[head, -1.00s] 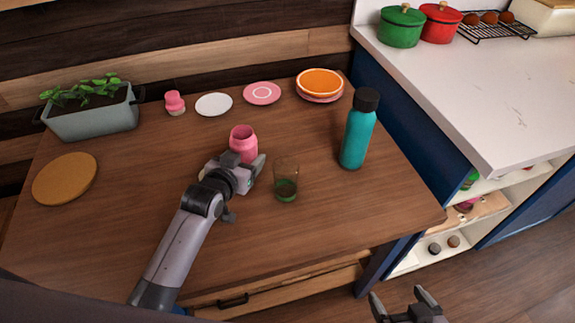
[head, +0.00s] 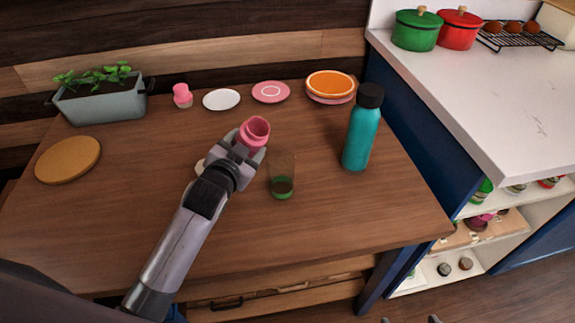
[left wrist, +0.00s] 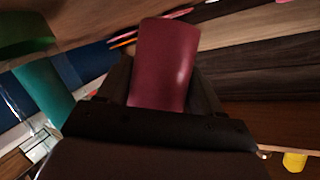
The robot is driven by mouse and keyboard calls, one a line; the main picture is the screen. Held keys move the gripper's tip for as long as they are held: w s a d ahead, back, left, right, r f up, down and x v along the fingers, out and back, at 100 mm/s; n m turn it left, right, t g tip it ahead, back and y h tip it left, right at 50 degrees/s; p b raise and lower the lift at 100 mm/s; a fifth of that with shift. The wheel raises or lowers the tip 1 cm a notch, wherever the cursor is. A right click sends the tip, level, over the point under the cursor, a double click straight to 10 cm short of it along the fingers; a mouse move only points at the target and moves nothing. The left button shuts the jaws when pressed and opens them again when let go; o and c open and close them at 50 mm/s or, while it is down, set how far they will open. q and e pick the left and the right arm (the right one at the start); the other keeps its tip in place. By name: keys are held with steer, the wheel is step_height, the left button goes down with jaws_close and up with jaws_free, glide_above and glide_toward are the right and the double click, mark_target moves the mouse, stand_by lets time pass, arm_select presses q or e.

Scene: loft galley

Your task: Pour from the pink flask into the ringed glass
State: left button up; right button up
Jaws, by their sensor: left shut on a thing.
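The pink flask (head: 254,133) is in my left gripper (head: 243,150), which is shut on it. It is raised a little and tilted, its open mouth facing up and toward the camera. In the left wrist view the flask (left wrist: 164,65) shows as a dark pink body between the fingers. My right gripper (head: 410,320) barely shows at the bottom edge.
A teal bottle (head: 362,128) with a black cap stands right of the glass. Plates (head: 221,100), a small pink-topped shaker (head: 182,96) and a planter (head: 101,103) line the back. A round board (head: 68,160) lies at left. The table's front is clear.

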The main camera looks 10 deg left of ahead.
mark_target(240, 137)
arm_select(q)
steer(key=shift+m+t, duration=0.3)
steer(key=shift+m, duration=0.3)
steer(key=r, duration=0.3)
steer(key=r+p, duration=0.1)
steer(key=r, duration=0.1)
steer(key=shift+s+d, duration=0.15)
steer(key=shift+d, duration=0.1)
steer(key=f+m+b, duration=0.1)
steer(key=f+b, duration=0.1)
steer(key=b, duration=0.2)
steer(key=shift+a+t+y, duration=0.1)
steer(key=shift+t+y, duration=0.2)
steer(key=shift+f+b, duration=0.1)
steer(key=shift+b, duration=0.3)
steer(key=shift+m, duration=0.3)
steer(key=shift+a+f+m+t+b, duration=0.15)
steer(key=shift+f+m+t+b, duration=0.2)
steer(key=shift+b, duration=0.85)
steer(key=shift+f+b, duration=0.2)
steer(key=shift+b, duration=0.15)
arm_select(e)
steer(key=w+f, duration=0.1)
steer(key=f, duration=0.1)
steer(key=w+f, duration=0.1)
steer(key=f, duration=0.1)
steer(key=shift+w+a, duration=0.3)
steer(key=shift+a, duration=0.05)
